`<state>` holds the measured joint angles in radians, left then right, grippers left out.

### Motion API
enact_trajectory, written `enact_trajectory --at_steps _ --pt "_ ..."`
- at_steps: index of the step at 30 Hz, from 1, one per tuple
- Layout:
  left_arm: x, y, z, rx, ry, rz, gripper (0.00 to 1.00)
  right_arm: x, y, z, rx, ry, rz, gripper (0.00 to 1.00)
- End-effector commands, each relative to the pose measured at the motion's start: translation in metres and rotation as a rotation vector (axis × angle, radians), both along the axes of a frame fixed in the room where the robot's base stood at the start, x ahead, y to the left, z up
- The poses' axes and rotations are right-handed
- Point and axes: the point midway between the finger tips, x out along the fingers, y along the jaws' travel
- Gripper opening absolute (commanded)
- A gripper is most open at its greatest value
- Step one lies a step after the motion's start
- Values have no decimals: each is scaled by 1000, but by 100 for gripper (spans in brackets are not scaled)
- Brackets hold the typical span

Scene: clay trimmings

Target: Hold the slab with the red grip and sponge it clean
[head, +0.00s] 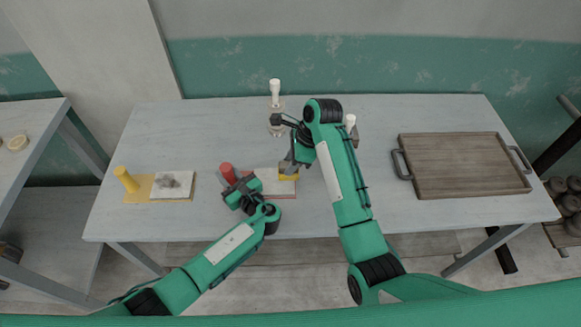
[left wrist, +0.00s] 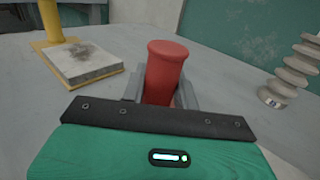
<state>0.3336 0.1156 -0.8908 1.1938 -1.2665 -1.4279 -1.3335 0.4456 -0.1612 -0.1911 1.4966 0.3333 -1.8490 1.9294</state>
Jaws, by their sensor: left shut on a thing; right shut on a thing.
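The red grip (head: 228,173) stands upright at the left end of a pale slab (head: 260,182) with a red edge. My left gripper (head: 239,186) is shut on the red grip, which also fills the middle of the left wrist view (left wrist: 166,68). My right gripper (head: 289,166) is shut on a yellow sponge (head: 289,177), which is over the right part of the slab. I cannot tell whether it touches. The bare part of the slab looks pale; the part under the sponge and arm is hidden.
A yellow grip (head: 126,179) stands by another slab (head: 172,183) with a dark smudge, at the table's left. A wooden tray (head: 460,165) with dark handles lies at the right. Two white-topped objects (head: 275,90) (head: 350,121) stand behind my right gripper and arm.

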Motion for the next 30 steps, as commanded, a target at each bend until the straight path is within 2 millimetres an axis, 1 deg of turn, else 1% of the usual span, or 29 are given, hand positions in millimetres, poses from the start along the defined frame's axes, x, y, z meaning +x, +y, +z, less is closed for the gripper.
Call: enact_trajectory --at_steps 3,9,23,24,26,27,28,30 --pt "0 0 1 0 -1 0 0 0 1 12 1 -1 1 0" --pt "0 0 1 0 -1 0 0 0 1 24 0 -1 1 0" --pt "0 0 1 0 -1 0 0 0 0 25 0 0 0 0" --pt "0 0 1 0 -1 0 32 0 0 25 0 0 0 0" --pt "0 0 1 0 -1 0 44 0 0 25 0 0 0 0" --pt "0 0 1 -1 -1 0 51 0 0 25 0 0 0 0" --pt "0 0 0 -1 -1 0 55 0 0 25 0 0 0 0" --pt "0 0 0 -1 -1 0 55 0 0 24 0 0 0 0"
